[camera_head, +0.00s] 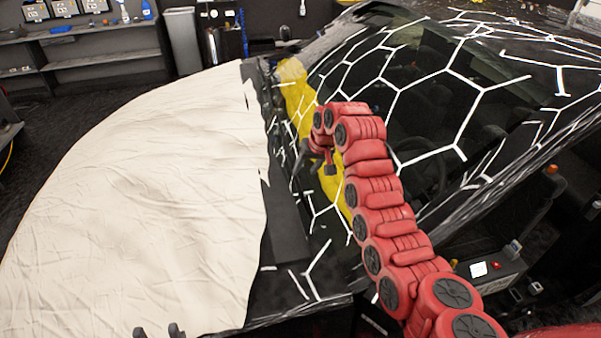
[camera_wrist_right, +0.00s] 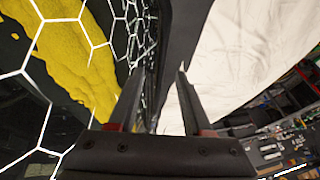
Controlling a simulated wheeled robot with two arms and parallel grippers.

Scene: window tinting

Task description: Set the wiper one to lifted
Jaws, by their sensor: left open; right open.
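The car's windshield (camera_head: 420,85) carries a white hexagon line pattern, and the task's wiper lies somewhere at its base, where I cannot make it out clearly against the dark, white-lined cowl (camera_head: 312,250). My right gripper (camera_head: 328,168) hangs over the windshield's lower edge, beside the yellow cloth. In the right wrist view, its two fingers (camera_wrist_right: 158,75) are apart with nothing visibly held between them. My left gripper (camera_head: 158,331) shows only as two dark, separated fingertips at the bottom edge, over the cream cover; it is open.
A cream cover (camera_head: 150,190) drapes the hood, and it also shows in the right wrist view (camera_wrist_right: 235,60). A yellow cloth (camera_head: 295,90) lies along the windshield base and shows in the wrist view (camera_wrist_right: 75,60). A workbench (camera_head: 90,45) and grey bin (camera_head: 182,40) stand behind.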

